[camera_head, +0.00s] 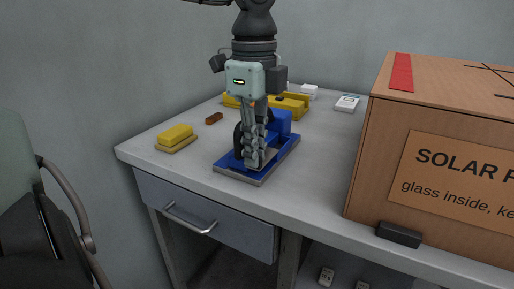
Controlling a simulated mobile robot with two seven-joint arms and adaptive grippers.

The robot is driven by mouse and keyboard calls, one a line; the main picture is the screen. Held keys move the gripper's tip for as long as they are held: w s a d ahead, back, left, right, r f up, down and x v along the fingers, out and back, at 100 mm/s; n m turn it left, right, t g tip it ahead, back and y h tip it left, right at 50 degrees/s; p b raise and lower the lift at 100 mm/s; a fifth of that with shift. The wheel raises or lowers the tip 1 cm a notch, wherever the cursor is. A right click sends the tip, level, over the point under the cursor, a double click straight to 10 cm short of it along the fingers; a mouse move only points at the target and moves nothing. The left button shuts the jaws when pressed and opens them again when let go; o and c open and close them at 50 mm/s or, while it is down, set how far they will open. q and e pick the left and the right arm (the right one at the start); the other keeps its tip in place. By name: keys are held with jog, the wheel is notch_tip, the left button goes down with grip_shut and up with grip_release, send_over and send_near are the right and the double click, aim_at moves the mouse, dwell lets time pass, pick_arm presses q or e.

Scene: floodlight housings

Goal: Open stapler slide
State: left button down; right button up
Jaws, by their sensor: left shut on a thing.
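A blue stapler (284,122) with a flat base edged in grey stands on the desk in the head view. My left gripper (255,163) points straight down over the stapler's front part, with its fingertips low, close to the base. It is shut on a part of the stapler. The fingers hide much of the stapler's front and middle, so I cannot tell how far the slide is out. My right gripper is not in view.
Yellow items (292,103) lie behind the stapler. A large cardboard box (400,120) stands right, with a dark block (398,235) at its front. A chair (40,215) is at left.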

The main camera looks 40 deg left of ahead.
pick_arm(q)
jog(key=c, duration=1.6)
grip_release()
notch_tip(320, 180, up, 12)
